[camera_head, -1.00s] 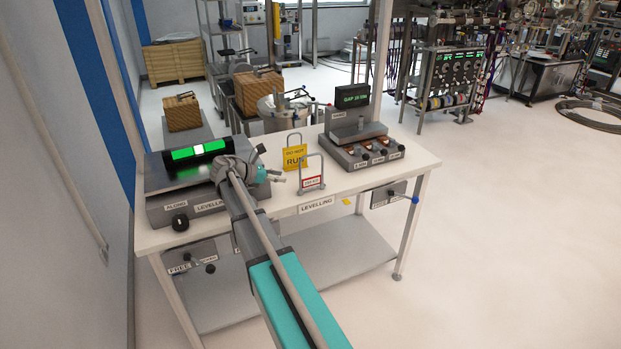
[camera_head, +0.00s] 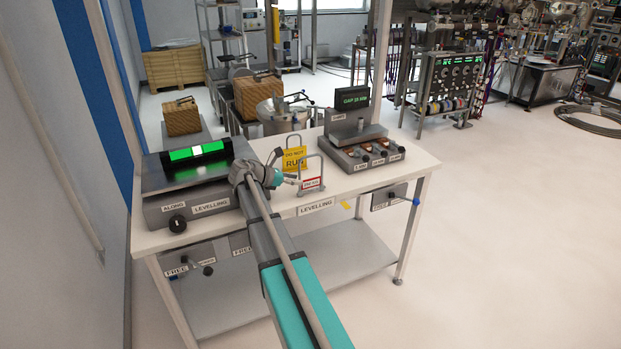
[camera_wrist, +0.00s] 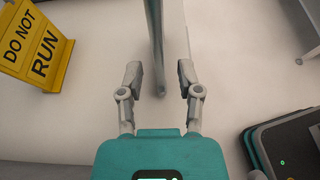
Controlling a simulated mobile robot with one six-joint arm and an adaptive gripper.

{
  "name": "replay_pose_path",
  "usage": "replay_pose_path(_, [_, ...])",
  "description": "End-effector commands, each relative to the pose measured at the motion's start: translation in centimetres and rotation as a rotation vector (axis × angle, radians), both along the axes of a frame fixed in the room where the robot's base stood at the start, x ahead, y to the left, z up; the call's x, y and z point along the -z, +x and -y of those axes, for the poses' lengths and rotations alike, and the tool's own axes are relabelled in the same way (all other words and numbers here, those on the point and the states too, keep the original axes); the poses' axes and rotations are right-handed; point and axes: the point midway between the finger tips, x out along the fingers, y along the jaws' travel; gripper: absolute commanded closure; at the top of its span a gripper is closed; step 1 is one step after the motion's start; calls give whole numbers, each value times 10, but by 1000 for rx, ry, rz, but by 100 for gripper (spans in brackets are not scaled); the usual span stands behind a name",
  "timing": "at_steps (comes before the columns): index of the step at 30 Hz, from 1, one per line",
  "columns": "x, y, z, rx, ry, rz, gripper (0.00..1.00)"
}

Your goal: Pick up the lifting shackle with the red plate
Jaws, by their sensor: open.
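The lifting shackle with the red plate (camera_head: 312,184) stands upright on the bench, a grey hoop with a small red-and-white label low on it. My gripper (camera_head: 297,182) is just left of it, low over the bench, its tips near the hoop's left leg. In the wrist view my gripper (camera_wrist: 160,76) is open, with an upright grey bar, apparently that leg (camera_wrist: 155,40), between or just beyond the fingertips. I cannot tell whether they touch. The red plate does not show in the wrist view.
A yellow DO NOT RUN plate (camera_head: 294,158) on another hoop stands close behind; it also shows in the wrist view (camera_wrist: 38,45). The levelling box (camera_head: 195,200) is at left, a gauge block (camera_head: 365,150) at right. The bench front (camera_head: 350,205) is mostly clear.

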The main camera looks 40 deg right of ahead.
Motion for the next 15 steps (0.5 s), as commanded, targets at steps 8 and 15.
replay_pose_path(8, [16,-6,27,1,0,1,54])
replay_pose_path(15, [19,-9,40,0,0,-1,54])
